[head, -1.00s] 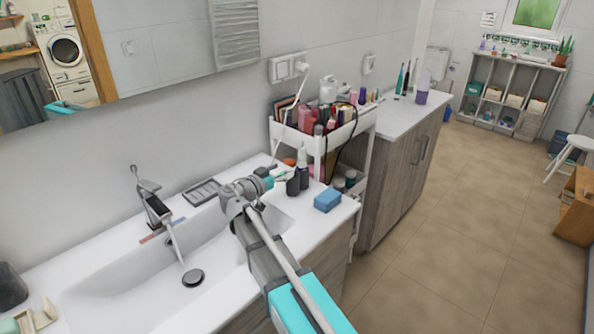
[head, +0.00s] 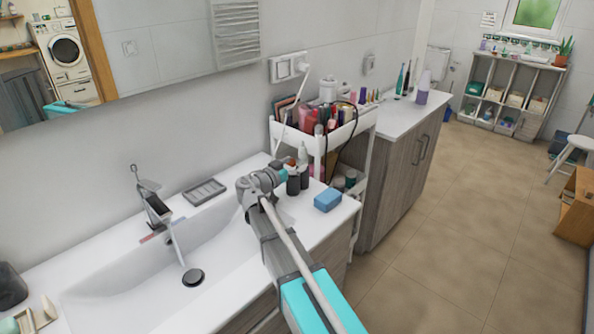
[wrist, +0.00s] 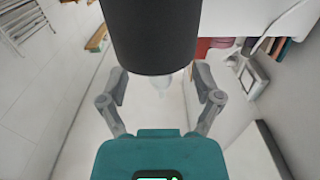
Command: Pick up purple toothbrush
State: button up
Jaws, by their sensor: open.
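My gripper (wrist: 160,84) is open in the wrist view, with its two fingers spread apart. A large dark cylinder (wrist: 150,35) fills the top middle of that view, in front of the fingers; I cannot tell if they touch it. In the head view my gripper (head: 284,174) is at the right end of the washbasin counter, close beside two dark bottles (head: 304,178), and my own arm partly hides it. I cannot make out a clearly purple toothbrush. A thin pinkish stick (head: 152,237) lies by the tap at the basin's back edge, too small to identify.
A blue sponge (head: 328,200) lies at the counter's right end. A white cart (head: 345,132) packed with cosmetics stands just beyond. A grey soap tray (head: 204,192) and the tap (head: 156,206) are at the back. A farther cabinet top (head: 400,112) holds several items.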

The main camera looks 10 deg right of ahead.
aim_at(300, 162)
jog(key=shift+x, duration=1.9)
jog(key=shift+f, duration=0.15)
jog(key=shift+s, duration=0.1)
grip_shut()
